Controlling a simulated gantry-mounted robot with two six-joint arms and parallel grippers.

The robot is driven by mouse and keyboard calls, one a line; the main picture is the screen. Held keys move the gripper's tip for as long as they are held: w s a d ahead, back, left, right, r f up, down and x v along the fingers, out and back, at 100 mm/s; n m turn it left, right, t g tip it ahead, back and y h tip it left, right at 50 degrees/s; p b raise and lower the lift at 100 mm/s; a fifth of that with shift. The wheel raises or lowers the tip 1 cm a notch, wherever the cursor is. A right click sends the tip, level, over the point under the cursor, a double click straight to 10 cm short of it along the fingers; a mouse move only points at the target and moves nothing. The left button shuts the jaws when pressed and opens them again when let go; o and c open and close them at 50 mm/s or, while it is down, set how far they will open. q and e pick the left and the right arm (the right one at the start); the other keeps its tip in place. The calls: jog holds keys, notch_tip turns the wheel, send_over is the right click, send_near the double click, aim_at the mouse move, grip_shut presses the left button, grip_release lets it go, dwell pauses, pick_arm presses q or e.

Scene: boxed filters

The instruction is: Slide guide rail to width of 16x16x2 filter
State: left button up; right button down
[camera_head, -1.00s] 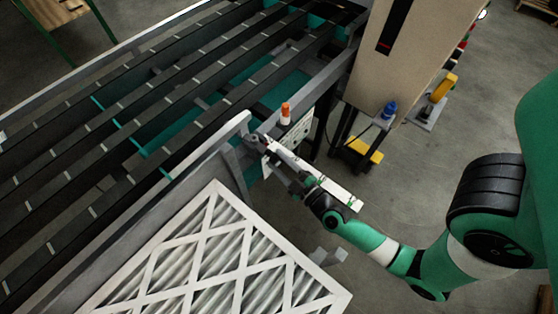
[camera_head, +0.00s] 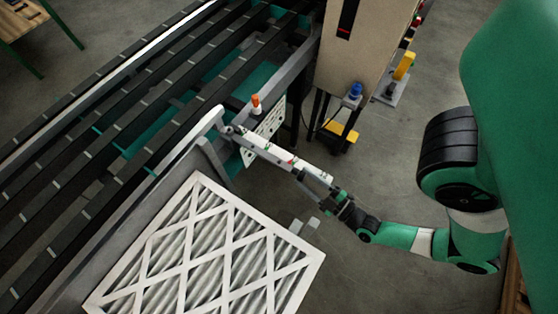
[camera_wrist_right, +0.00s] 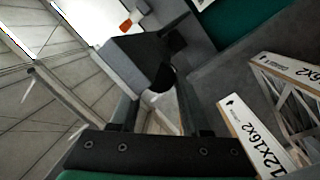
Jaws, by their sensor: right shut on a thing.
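The guide rail (camera_head: 190,150) looks to be the light grey bar along the near side of the dark belts. A white bar (camera_head: 265,147) with small coloured marks sticks out from its far end. My right gripper (camera_head: 302,178) is at the bar's outer part. In the right wrist view its fingers (camera_wrist_right: 158,112) are shut at a grey block (camera_wrist_right: 138,62) with a dark round knob, seemingly the rail's handle; the exact contact is hidden. A white-framed pleated filter (camera_head: 222,248) lies beside the rail. My left gripper is not in view.
A beige cabinet (camera_head: 365,50) stands behind the bar, with an orange-and-white beacon (camera_head: 255,104) nearby. Open floor lies to the right.

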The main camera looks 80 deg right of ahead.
jog(key=shift+s+a, duration=0.2)
jog(key=shift+s, duration=0.2)
jog(key=shift+c, duration=2)
grip_release()
jog(key=b+v, duration=0.1)
jog(key=v, duration=1)
jog(key=shift+s, duration=0.2)
jog(key=shift+a, duration=0.15)
